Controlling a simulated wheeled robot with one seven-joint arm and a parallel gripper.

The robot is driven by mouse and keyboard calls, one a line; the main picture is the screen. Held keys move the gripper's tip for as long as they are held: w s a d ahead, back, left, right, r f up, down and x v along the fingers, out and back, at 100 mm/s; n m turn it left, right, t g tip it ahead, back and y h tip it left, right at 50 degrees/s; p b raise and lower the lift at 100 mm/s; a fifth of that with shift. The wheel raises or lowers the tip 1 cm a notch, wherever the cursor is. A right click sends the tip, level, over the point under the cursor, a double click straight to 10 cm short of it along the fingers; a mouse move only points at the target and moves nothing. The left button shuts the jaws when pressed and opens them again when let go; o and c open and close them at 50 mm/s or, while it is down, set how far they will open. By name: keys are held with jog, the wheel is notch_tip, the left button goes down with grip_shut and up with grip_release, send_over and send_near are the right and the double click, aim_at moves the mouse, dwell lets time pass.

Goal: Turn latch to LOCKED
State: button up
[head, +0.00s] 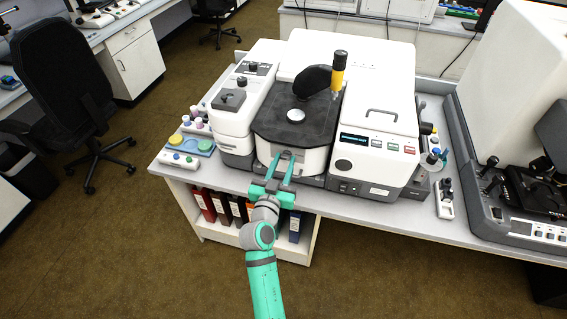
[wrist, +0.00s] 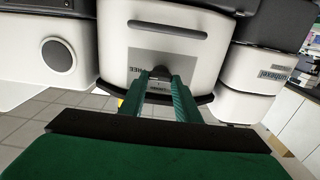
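The infrared microscope (head: 352,81) stands on the bench, a white and grey instrument with a dark stage. In the wrist view, a small dark latch (wrist: 159,72) sits low on its white front panel (wrist: 190,61). The word FREE shows beside the latch; no LOCKED marking is readable. My gripper (head: 283,156) reaches the front below the stage. In the wrist view its two green fingers (wrist: 162,80) are apart, with the latch between or just beyond their tips. Contact cannot be told. The fingers hide part of the latch and label.
A module with a display and buttons (head: 378,145) is right of the stage; a white unit with knobs (head: 240,101) is left. A dark ledge (wrist: 202,99) juts out under the front panel. Binders (head: 222,207) stand on the shelf below. The floor in front is clear.

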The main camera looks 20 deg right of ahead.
dwell(0.3)
jog(key=n, duration=0.4)
jog(key=shift+a+n, duration=0.1)
jog(key=shift+n, duration=0.3)
jog(key=n, duration=0.4)
jog(key=shift+w+n, duration=0.1)
jog(key=shift+n, duration=0.2)
jog(key=n, duration=0.4)
jog(key=shift+f, duration=0.1)
jog(key=shift+f+n, duration=0.1)
jog(key=shift+n, duration=2.1)
jog(key=o, duration=1)
jog(key=shift+o, duration=0.2)
